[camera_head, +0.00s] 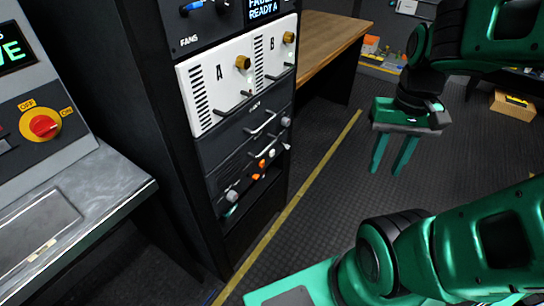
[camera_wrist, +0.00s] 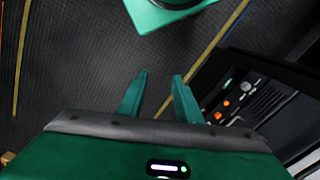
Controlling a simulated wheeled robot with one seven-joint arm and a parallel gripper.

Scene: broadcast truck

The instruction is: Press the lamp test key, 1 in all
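A black rack panel (camera_head: 246,180) low in the rack carries small orange and white keys, such as an orange key (camera_head: 262,163) and a white key (camera_head: 271,152). The labels are too small to read, so I cannot tell which is the lamp test key. The panel also shows at the right of the wrist view (camera_wrist: 266,100), with an orange key (camera_wrist: 226,102). My gripper (camera_head: 388,170) hangs fingers down over the floor, to the right of the rack and well apart from it. Its two fingers are apart with nothing between them, also in the wrist view (camera_wrist: 159,78).
White units A and B (camera_head: 235,80) with protruding handles and brass knobs sit above the panel. A wooden desk (camera_head: 325,38) stands behind.

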